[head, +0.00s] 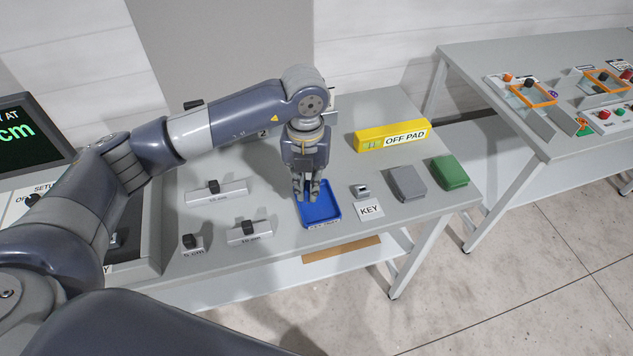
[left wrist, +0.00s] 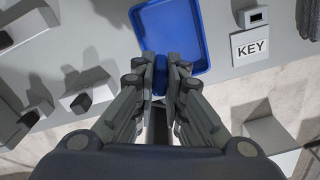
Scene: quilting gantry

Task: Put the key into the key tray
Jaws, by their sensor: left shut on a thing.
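The blue key tray (head: 334,209) lies near the front edge of the grey table. It also shows in the left wrist view (left wrist: 203,35), at the top middle. My left gripper (head: 307,197) points down over the tray's left part. Its fingers are shut on a small dark blue piece, which I take to be the key (left wrist: 160,80); it shows between the fingertips in the left wrist view. The fingers hide most of it, and I cannot tell whether it touches the tray floor. My right gripper is not in view.
A small block with a dark slot (head: 361,191) stands right of the tray, behind a KEY label (head: 370,210). Grey (head: 407,183) and green (head: 449,172) pads lie further right. A yellow OFF PAD block (head: 392,135) stands behind. Several black-knobbed blocks (head: 216,192) stand left.

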